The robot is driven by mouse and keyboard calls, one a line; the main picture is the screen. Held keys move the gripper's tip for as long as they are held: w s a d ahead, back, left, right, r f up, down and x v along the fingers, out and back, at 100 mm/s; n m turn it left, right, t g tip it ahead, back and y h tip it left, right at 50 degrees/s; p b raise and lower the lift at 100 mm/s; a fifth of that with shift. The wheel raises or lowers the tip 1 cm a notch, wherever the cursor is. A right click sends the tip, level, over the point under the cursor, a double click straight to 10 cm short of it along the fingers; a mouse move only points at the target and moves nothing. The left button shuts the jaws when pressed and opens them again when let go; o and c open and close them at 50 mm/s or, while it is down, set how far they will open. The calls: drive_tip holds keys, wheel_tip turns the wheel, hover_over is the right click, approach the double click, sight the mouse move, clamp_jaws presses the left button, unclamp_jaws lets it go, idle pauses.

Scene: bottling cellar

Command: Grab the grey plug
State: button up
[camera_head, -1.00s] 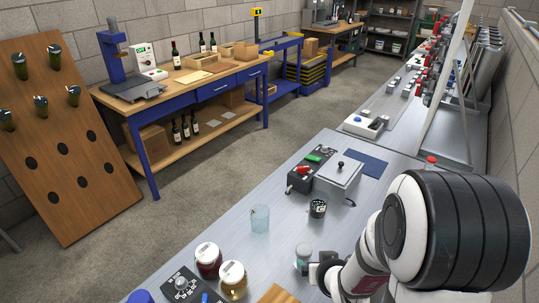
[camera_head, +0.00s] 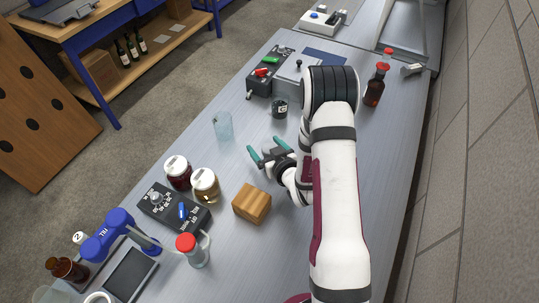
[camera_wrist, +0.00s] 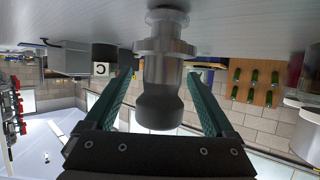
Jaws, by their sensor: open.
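The grey plug (camera_wrist: 163,95) is a smooth metallic piece with a wide collar and a darker rounded end. In the wrist view it lies between the two teal fingers of my gripper (camera_wrist: 165,88), its flanged end near the grey bench top. The fingers are apart, one on each side of it, and I cannot tell whether either touches it. In the head view my gripper (camera_head: 268,156) is low over the bench, with a dark grey part of the plug (camera_head: 274,152) showing between the teal fingers.
A wooden block (camera_head: 252,204) stands in front of the gripper. A clear glass (camera_head: 222,127), a dark labelled cup (camera_head: 279,108) and two lidded jars (camera_head: 205,187) stand nearby. A black switch box (camera_head: 172,207) and a red-capped bottle (camera_head: 194,251) are towards the front left.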

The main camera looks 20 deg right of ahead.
clamp_jaws()
idle(0.3)
